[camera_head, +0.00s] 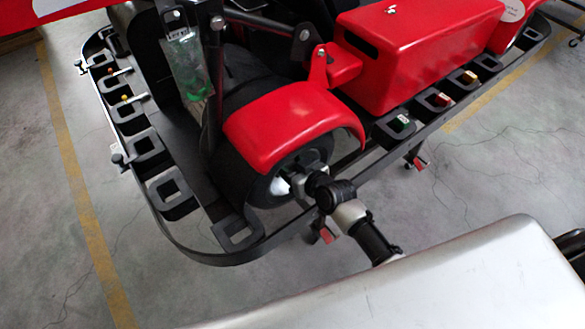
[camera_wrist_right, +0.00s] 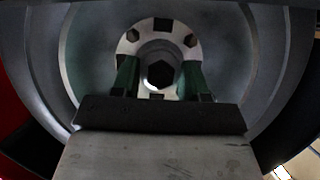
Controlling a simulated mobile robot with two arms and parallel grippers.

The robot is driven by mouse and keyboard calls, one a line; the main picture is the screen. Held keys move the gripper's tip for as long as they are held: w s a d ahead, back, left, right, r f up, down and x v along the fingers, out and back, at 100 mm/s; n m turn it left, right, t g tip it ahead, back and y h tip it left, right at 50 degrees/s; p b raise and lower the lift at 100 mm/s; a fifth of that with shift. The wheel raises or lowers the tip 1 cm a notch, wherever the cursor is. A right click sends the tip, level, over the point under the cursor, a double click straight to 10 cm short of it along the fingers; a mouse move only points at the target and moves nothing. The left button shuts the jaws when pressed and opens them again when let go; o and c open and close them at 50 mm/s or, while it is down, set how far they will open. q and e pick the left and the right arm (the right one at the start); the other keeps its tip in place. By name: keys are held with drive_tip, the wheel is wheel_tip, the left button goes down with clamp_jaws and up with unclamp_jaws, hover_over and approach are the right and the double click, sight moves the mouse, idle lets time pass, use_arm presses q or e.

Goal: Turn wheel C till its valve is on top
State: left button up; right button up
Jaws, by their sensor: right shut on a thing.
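A wheel (camera_head: 238,178) with a dark tyre and a grey rim sits under a red mudguard (camera_head: 285,118) at the near corner of the kart. I see no letter on it. My right gripper (camera_head: 286,184) reaches it from the right in the head view. In the right wrist view, the wheel's grey rim (camera_wrist_right: 85,60) surrounds a pale round hub (camera_wrist_right: 162,37) with dark bolts. My right gripper's green fingers (camera_wrist_right: 160,78) stand on either side of the hub's centre and are shut on it. I cannot make out the valve. My left gripper is not in view.
A black rail (camera_head: 240,258) with square holders runs around the kart's corner, close below my right arm. A red box (camera_head: 415,60) lies on the right, and a green-filled bottle (camera_head: 190,70) stands upper left. The grey floor (camera_head: 60,230) at left is clear.

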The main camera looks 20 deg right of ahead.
drive_tip(key=shift+d+f+m+y+b, duration=0.1)
drive_tip(key=shift+f+m+y+b, duration=0.05)
drive_tip(key=shift+m+y+b, duration=0.3)
drive_tip(key=m+y+b, duration=0.1)
drive_tip(key=m+b, duration=0.1)
drive_tip(key=b, duration=0.1)
drive_tip(key=m+y+b, duration=0.1)
drive_tip(key=m+b, duration=0.1)
drive_tip(key=b, duration=0.1)
drive_tip(key=m+y+b, duration=0.2)
drive_tip(key=b, duration=0.2)
drive_tip(key=shift+d+f, duration=0.15)
drive_tip(key=shift+f, duration=0.15)
drive_tip(key=shift+w+r+m+y+b, duration=0.15)
drive_tip(key=shift+m+y+b, duration=0.3)
drive_tip(key=shift+m+b, duration=0.85)
drive_tip(key=o, duration=0.9)
drive_tip(key=shift+r, duration=0.1)
drive_tip(key=shift+d, duration=0.1)
